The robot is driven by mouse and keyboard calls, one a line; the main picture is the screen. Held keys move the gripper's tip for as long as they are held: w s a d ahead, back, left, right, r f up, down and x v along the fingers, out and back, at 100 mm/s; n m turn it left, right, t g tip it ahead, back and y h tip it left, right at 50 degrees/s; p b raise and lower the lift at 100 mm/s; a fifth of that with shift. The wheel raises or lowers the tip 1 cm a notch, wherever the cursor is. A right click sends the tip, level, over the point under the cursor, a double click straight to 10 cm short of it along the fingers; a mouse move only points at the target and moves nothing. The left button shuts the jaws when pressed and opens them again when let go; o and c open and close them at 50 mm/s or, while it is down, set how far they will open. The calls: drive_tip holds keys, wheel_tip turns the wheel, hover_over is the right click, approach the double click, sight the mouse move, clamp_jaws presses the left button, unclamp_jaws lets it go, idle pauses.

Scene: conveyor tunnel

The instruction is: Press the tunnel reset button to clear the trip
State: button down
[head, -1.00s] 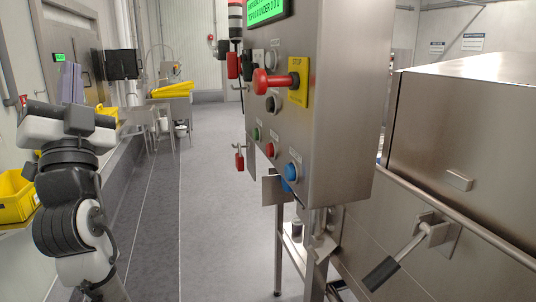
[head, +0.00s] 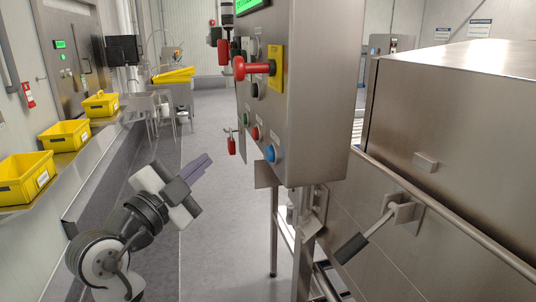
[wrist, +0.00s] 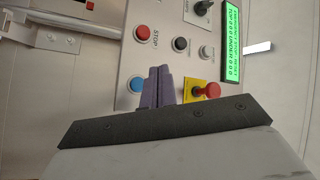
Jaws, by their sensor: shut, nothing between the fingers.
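The steel control panel (head: 322,100) stands at centre right in the head view. Its blue button (head: 271,152) is lowest, with a red button (head: 254,133) beside it; no label reading reset is legible. A red mushroom knob (head: 243,68) juts from a yellow plate (head: 276,75) higher up. My gripper (head: 208,159) is shut and empty, left of the panel and apart from it, its purple fingers pointing up and right. In the wrist view the closed fingers (wrist: 160,72) overlap the panel between the blue button (wrist: 136,84) and the mushroom knob (wrist: 208,90).
A lit green display (wrist: 232,40) sits on the panel. A red padlock (head: 231,145) hangs at the panel's left side. A steel housing (head: 460,130) with a black-handled lever (head: 352,248) stands right. Yellow bins (head: 65,134) line a left shelf. The floor between is clear.

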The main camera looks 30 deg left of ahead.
sight(266, 150)
drive_tip(key=w+d+p, duration=0.1)
drive_tip(key=w+d, duration=0.4)
drive_tip(key=w, duration=0.1)
drive_tip(key=shift+w+d, duration=0.35)
idle(2.1)
drive_tip(key=shift+w+d, duration=0.25)
drive_tip(key=shift+w, duration=0.1)
drive_tip(key=shift+w+d+b, duration=0.35)
drive_tip(key=shift+w+d, duration=0.05)
idle(0.9)
drive_tip(key=shift+s+a+b, duration=0.3)
drive_tip(key=shift+s+a, duration=0.35)
drive_tip(key=shift+s, duration=0.1)
